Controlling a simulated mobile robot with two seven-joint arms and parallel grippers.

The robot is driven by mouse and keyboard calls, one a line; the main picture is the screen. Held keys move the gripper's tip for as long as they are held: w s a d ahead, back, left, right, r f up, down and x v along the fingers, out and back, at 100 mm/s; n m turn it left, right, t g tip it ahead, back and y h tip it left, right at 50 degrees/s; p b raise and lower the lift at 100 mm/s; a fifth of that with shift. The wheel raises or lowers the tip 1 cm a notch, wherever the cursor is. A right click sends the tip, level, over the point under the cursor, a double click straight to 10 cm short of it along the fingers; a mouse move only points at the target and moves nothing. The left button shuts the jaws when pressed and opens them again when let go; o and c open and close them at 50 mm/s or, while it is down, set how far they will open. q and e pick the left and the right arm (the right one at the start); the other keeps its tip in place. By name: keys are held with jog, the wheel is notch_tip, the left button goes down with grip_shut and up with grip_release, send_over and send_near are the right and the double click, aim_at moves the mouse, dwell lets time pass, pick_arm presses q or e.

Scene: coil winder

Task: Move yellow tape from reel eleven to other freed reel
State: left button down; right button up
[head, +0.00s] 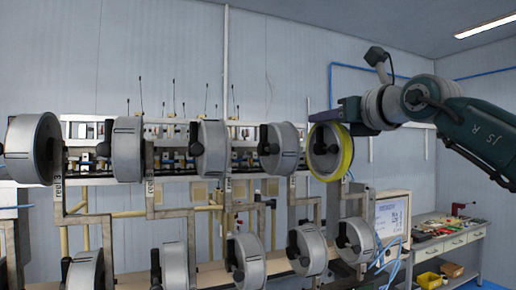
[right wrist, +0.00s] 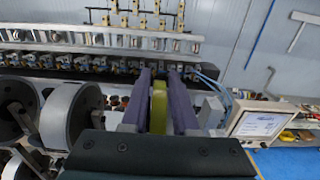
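The yellow tape (head: 346,152) is a ring around the rim of the rightmost reel of the upper row (head: 322,160). That reel's own number cannot be read. My right gripper (head: 340,118) reaches in from the right at the tape's top edge. In the right wrist view its two purple fingers (right wrist: 161,100) stand on either side of the tape (right wrist: 158,108). The tape fills the narrow space between them, and the fingers look shut on it. My left gripper is not in view.
Other grey reels with black clamps, such as one in the upper row (head: 210,150) and one in the lower row (head: 247,262), show no yellow tape. A screen (head: 391,216) stands right of the rack. A workbench (head: 440,247) with tools is farther right.

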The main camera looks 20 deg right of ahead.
jog(key=shift+f+b, duration=0.15)
jog(key=shift+b, duration=0.2)
dwell(0.4)
jog(key=shift+c, duration=0.4)
grip_shut()
dwell(0.6)
dwell(0.9)
dwell(0.4)
dwell(0.3)
jog(key=shift+s+a, duration=0.1)
jog(key=shift+a, duration=1)
jog(key=shift+s+a, duration=0.1)
jog(key=shift+a, duration=1.2)
